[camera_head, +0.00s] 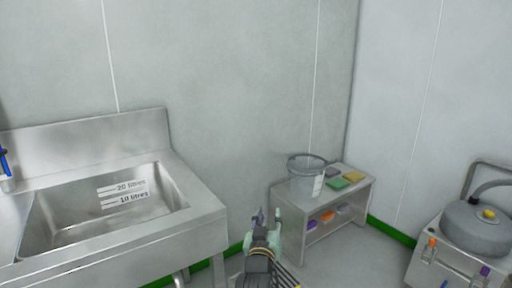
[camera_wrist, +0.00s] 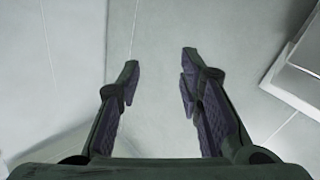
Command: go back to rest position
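My gripper (camera_head: 266,222) shows at the bottom middle of the head view, pointing up, in front of the gap between the sink and the small shelf table. In the wrist view my gripper (camera_wrist: 160,75) has its two dark fingers with purple pads spread wide apart. It is open, and nothing is between the fingers. Behind them the wrist view shows only pale wall and a light panel-like shape at the right that I cannot identify.
A steel sink (camera_head: 205,205) with litre marks stands at the left. A grey round-topped machine (camera_head: 475,232) stands far right.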

